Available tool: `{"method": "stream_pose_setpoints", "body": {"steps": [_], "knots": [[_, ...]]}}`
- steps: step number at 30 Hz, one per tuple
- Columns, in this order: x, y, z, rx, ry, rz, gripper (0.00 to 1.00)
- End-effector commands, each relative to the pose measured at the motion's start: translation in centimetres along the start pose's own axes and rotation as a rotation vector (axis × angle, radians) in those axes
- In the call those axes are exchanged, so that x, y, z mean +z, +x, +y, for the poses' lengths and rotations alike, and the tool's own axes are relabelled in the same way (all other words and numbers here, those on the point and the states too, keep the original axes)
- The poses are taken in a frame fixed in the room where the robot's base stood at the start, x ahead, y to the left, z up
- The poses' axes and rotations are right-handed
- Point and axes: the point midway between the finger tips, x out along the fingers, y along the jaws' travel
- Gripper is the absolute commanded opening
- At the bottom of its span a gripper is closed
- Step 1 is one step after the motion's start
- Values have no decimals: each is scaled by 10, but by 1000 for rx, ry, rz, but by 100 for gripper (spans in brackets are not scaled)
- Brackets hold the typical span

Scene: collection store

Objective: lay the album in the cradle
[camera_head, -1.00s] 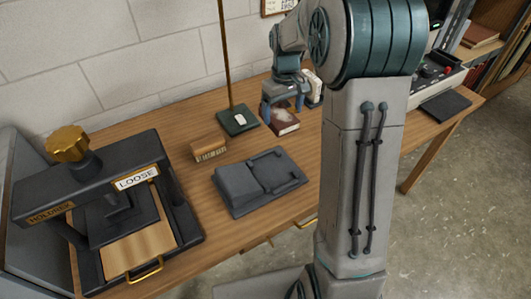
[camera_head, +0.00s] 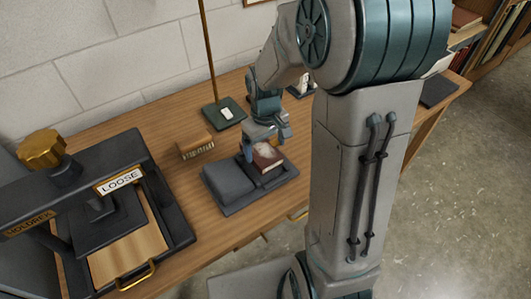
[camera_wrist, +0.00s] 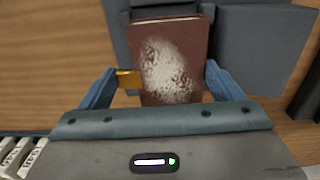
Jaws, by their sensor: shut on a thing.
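The album (camera_head: 267,158) is a small dark red-brown book with a pale speckled patch on its cover. In the wrist view the album (camera_wrist: 185,35) is between the two blue fingers of my gripper (camera_wrist: 163,88), which is shut on it. A brass-coloured clasp (camera_wrist: 128,79) shows at its left side. The cradle (camera_head: 230,192) is a dark grey padded rest on the table, and it fills the top of the wrist view (camera_wrist: 260,45). My gripper (camera_head: 262,150) holds the album over the cradle's right part. I cannot tell whether the album touches it.
A black press (camera_head: 100,215) labelled LOOSE stands at the left. A wooden brush (camera_head: 196,146) lies behind the cradle. A green-based stand with a brass rod (camera_head: 224,114) is at the back. Bare table (camera_head: 178,178) shows left of the cradle.

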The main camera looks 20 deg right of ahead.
Motion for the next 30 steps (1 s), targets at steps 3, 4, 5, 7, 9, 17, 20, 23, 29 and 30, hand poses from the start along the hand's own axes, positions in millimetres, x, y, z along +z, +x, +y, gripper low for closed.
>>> {"method": "stream_pose_setpoints", "body": {"steps": [3, 4, 5, 7, 9, 17, 20, 23, 29, 30], "knots": [[1, 20, 0, -2, 0, -6, 57], [1, 24, 0, -2, 0, -4, 57], [1, 28, 0, -2, 0, -4, 57], [0, 34, 0, -1, 1, -3, 57], [0, 37, 0, -1, 1, -2, 57], [0, 38, 0, 0, 1, -1, 57], [0, 41, 0, 0, 1, -1, 57], [0, 40, 0, -1, 1, -1, 100], [0, 38, 0, -1, 1, -1, 100], [0, 37, 0, -1, 1, -1, 100]]}}
